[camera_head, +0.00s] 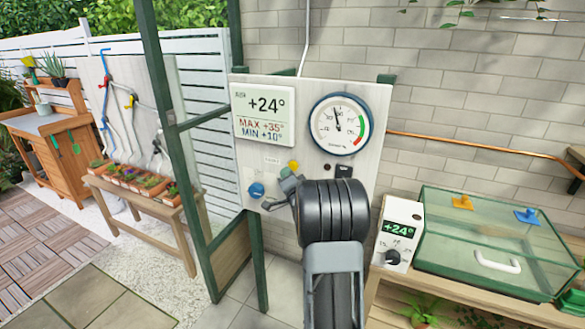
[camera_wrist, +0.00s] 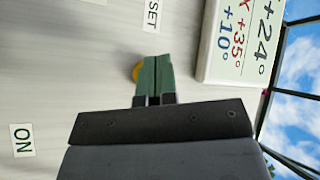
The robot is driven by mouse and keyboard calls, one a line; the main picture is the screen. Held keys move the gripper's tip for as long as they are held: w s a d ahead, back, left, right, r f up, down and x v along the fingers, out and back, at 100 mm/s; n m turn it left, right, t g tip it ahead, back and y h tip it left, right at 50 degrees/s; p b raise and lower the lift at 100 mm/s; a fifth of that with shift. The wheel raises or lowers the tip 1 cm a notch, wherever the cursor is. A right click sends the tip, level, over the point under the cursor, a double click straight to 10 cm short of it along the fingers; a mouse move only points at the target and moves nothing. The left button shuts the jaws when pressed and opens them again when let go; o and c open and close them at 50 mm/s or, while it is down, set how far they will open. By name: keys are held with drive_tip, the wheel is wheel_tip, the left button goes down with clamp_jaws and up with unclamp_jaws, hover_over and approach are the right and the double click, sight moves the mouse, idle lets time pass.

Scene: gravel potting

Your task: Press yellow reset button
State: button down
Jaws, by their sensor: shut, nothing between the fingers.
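The yellow reset button (camera_head: 293,165) is on a pale upright panel (camera_head: 215,80), below the temperature display. In the wrist view the button (camera_wrist: 136,72) shows as a yellow edge just left of my fingertips, which hide the rest of it. My gripper (camera_head: 286,172) is at the panel, at or just below the button; it also shows in the wrist view (camera_wrist: 156,60). Its two green-grey fingers are closed together with nothing between them. I cannot tell whether the tips touch the button. A label ending in "SET" (camera_wrist: 152,15) is beside it.
The panel also bears a display (camera_head: 264,113), a round dial gauge (camera_head: 339,124) and a blue knob (camera_head: 256,189). To the right stands a white thermostat box (camera_head: 399,235) beside a glass case (camera_head: 485,245). A green post (camera_head: 165,110) stands left of the panel.

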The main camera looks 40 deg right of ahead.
drive_tip(key=shift+w+d+b, duration=0.25)
drive_tip(key=shift+d+b, duration=0.05)
drive_tip(key=shift+d, duration=0.15)
drive_tip(key=shift+w+d+b, duration=0.2)
drive_tip(key=shift+d+b, duration=0.1)
drive_tip(key=shift+d, duration=0.15)
idle(1.6)
drive_tip(key=shift+a, duration=0.15)
drive_tip(key=shift+s+a+b, duration=0.45)
drive_tip(key=shift+a+b, duration=0.1)
drive_tip(key=shift+a, duration=0.2)
drive_tip(key=shift+a, duration=0.1)
drive_tip(key=shift+s+a+b, duration=0.35)
drive_tip(key=shift+s+a, duration=0.05)
drive_tip(key=shift+a, duration=0.3)
drive_tip(key=shift+s+a+b, duration=0.35)
drive_tip(key=shift+s+a, duration=0.05)
drive_tip(key=shift+a, duration=0.35)
drive_tip(key=shift+s+a+b, duration=0.35)
drive_tip(key=shift+s+a, duration=0.05)
drive_tip(key=shift+a, duration=0.3)
